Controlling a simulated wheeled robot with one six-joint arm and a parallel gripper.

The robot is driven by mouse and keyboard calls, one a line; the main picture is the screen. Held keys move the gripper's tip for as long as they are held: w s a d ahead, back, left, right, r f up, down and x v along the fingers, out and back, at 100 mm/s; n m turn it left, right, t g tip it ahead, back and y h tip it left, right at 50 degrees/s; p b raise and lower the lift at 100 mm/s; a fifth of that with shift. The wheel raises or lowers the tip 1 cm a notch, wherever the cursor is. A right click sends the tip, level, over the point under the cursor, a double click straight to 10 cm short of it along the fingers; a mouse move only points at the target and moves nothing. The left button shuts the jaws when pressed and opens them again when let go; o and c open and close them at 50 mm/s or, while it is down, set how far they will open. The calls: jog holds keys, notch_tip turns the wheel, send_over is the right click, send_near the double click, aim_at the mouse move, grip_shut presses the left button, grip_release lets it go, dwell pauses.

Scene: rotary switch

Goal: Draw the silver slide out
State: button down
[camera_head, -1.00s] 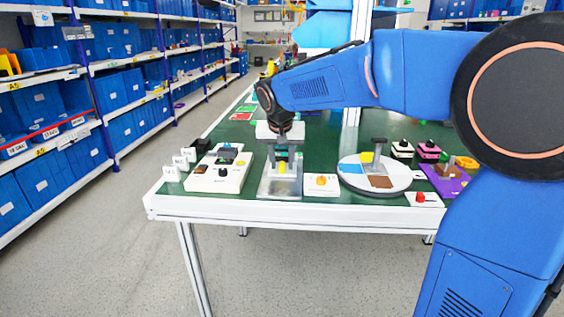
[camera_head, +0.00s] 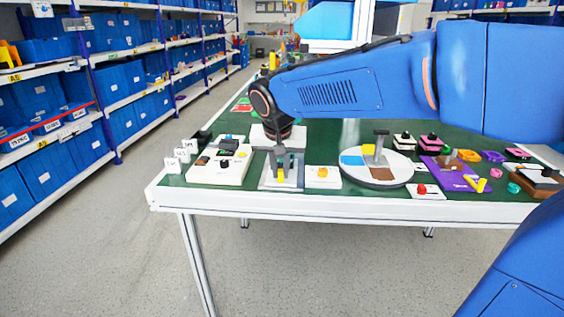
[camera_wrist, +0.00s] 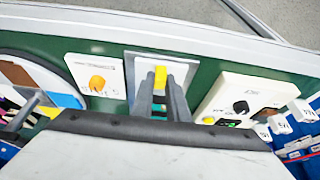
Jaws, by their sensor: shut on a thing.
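The silver slide unit has a pale metal plate (camera_head: 267,183) at the table's front edge, left of the middle. The plate also shows in the wrist view (camera_wrist: 137,66). A small yellow piece (camera_head: 281,175) is at the fingers over the plate, and it also shows in the wrist view (camera_wrist: 160,76). My gripper (camera_head: 281,168) points down over the plate. Its two grey fingers (camera_wrist: 160,88) are shut on the yellow piece. The fingers hide part of the plate, so I cannot tell how far the slide stands out.
A white box with a black knob (camera_head: 222,166) is close on the left. A white box with a yellow button (camera_head: 323,174) is close on the right. A round turntable (camera_head: 374,175) stands further right. The table's front edge (camera_head: 300,200) is just before the plate.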

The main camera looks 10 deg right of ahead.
jog(key=shift+s, duration=0.25)
jog(key=c, duration=1.7)
grip_release()
jog(key=shift+s+a, duration=0.1)
jog(key=v, duration=1.7)
jog(key=shift+a+r, duration=0.1)
jog(key=shift+r, duration=0.1)
jog(key=s+d+f+n, duration=0.1)
jog(key=s+d+f, duration=0.4)
jog(key=f, duration=0.3)
jog(key=s+d+f+n+y, duration=0.1)
jog(key=s+d+f, duration=0.4)
jog(key=s+f, duration=0.3)
jog(key=s+d+f+n, duration=0.1)
jog(key=s+d+f, duration=0.4)
jog(key=s+f, duration=0.2)
jog(key=shift+s+f+n+t, duration=0.15)
jog(key=shift+f+n, duration=0.05)
jog(key=shift+f, duration=0.25)
jog(key=shift+s+f+n+t, duration=0.1)
jog(key=shift+f+n+t, duration=0.1)
jog(key=shift+f, duration=0.2)
